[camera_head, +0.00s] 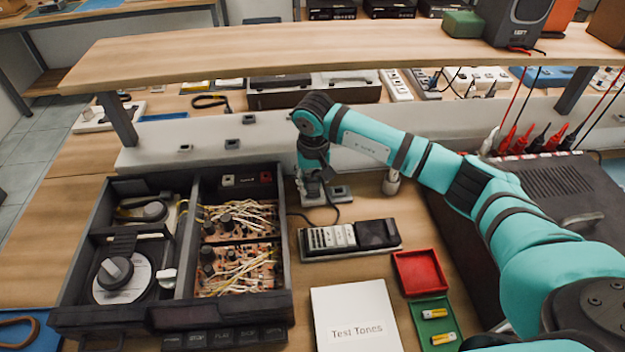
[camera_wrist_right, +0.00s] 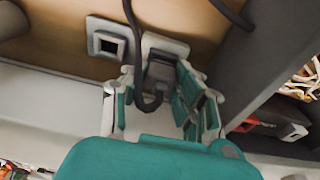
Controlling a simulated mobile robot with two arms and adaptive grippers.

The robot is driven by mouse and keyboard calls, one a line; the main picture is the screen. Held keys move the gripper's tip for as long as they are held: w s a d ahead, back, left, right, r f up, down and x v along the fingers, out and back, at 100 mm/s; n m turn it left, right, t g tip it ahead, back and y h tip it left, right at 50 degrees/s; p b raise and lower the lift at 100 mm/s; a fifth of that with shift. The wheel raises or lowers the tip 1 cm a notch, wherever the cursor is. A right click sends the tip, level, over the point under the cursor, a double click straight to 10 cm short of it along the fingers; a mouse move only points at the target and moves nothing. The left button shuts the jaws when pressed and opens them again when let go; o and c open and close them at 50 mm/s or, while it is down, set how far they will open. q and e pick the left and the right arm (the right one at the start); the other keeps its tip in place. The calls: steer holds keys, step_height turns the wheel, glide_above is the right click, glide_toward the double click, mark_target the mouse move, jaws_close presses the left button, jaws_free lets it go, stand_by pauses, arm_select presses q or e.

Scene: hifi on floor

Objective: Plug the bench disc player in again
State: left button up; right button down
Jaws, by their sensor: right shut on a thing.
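The bench disc player (camera_head: 183,250) is an open dark case at the left of the bench, with a disc (camera_head: 121,279) and wired boards inside. My right gripper (camera_head: 314,184) points down just beyond its back right corner. In the right wrist view my right gripper (camera_wrist_right: 163,92) is shut on a dark grey plug (camera_wrist_right: 160,74) with a black cable (camera_wrist_right: 131,30). The plug is at a pale socket plate (camera_wrist_right: 165,43); whether it is seated is hidden. A second socket (camera_head: 341,192) lies beside it, also in the wrist view (camera_wrist_right: 107,42). My left gripper is out of view.
A remote-like keypad (camera_head: 349,238), a "Test Tones" card (camera_head: 356,318), a red tray (camera_head: 420,272) and a green tray with batteries (camera_head: 434,322) lie in front. A dark unit (camera_head: 555,185) stands at right. A raised wooden shelf (camera_head: 260,52) spans the back.

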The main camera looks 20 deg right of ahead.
steer(key=shift+f+b, duration=0.15)
steer(key=shift+b, duration=0.5)
stand_by(1.4)
steer(key=c, duration=0.9)
jaws_free()
steer(key=shift+c, duration=0.2)
step_height(320, 180, up, 17)
steer(key=s+p, duration=0.1)
steer(key=p, duration=0.1)
steer(key=shift+s+a+p, duration=0.2)
steer(key=shift+p, duration=0.2)
